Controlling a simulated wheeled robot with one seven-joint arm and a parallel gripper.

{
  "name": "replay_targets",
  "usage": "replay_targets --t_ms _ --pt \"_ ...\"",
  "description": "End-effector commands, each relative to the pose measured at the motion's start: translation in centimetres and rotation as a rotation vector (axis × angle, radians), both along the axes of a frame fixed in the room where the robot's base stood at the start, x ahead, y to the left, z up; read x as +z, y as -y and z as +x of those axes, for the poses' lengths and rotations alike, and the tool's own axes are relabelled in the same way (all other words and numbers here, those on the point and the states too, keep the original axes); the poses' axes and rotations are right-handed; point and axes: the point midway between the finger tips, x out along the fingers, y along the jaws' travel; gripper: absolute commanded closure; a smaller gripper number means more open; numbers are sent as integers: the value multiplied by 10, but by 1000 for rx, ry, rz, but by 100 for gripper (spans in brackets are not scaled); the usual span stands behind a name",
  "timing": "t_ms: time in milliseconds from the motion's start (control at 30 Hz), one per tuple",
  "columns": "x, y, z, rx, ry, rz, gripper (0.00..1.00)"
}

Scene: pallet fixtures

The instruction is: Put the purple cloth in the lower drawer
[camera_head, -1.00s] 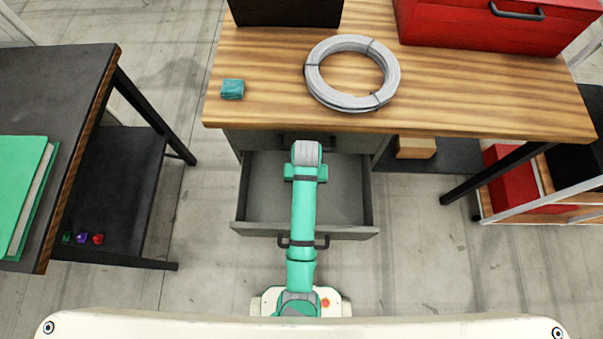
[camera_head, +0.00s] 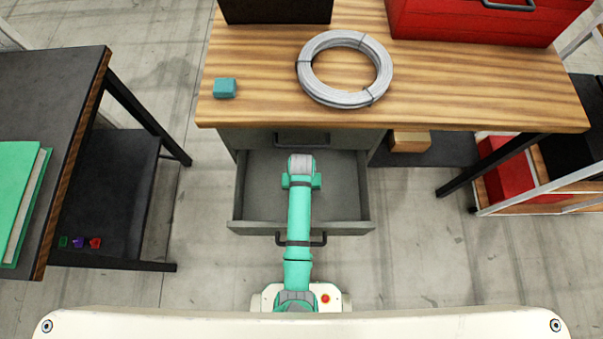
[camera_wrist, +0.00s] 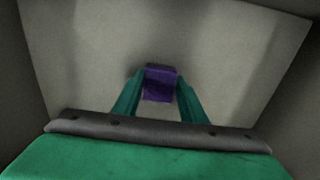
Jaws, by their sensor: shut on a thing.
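The purple cloth (camera_wrist: 160,83) shows in the wrist view as a small folded block between the two green fingers of my gripper (camera_wrist: 159,98), which is shut on it. Grey drawer floor and walls surround it in that view. Whether the cloth touches the floor, I cannot tell. In the head view the lower drawer (camera_head: 345,185) is pulled open under the wooden table, and my arm reaches over its front into it. My gripper and the cloth are hidden behind my arm there.
A closed drawer (camera_head: 345,140) sits above the open one. The wooden table (camera_head: 480,90) overhangs, bearing a cable coil (camera_head: 378,85), a teal block (camera_head: 224,88) and a red toolbox (camera_head: 470,25). A dark table (camera_head: 65,90) stands left, a red-loaded shelf (camera_head: 503,208) right.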

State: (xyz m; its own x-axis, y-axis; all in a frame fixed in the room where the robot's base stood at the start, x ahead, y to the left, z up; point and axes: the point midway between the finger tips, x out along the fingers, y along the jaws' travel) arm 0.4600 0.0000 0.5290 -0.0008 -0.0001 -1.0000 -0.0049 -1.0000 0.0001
Motion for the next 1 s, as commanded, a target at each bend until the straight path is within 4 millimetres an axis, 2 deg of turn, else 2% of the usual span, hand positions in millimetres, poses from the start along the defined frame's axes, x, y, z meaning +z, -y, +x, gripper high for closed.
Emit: replay_targets --t_ms 233,267,300,333,600,733,867,1000 --pt "-3 -1 0 1 -1 0 90" --pt "-3 -1 0 1 0 0 55" --pt "-3 -1 0 2 0 0 45" --pt "-3 -1 0 2 0 0 43" --pt "-2 -7 0 14 0 0 43" --pt "5 -4 1 9 3 0 43" --pt "23 -3 1 6 4 0 43" --pt "52 -1 1 2 4 0 43"
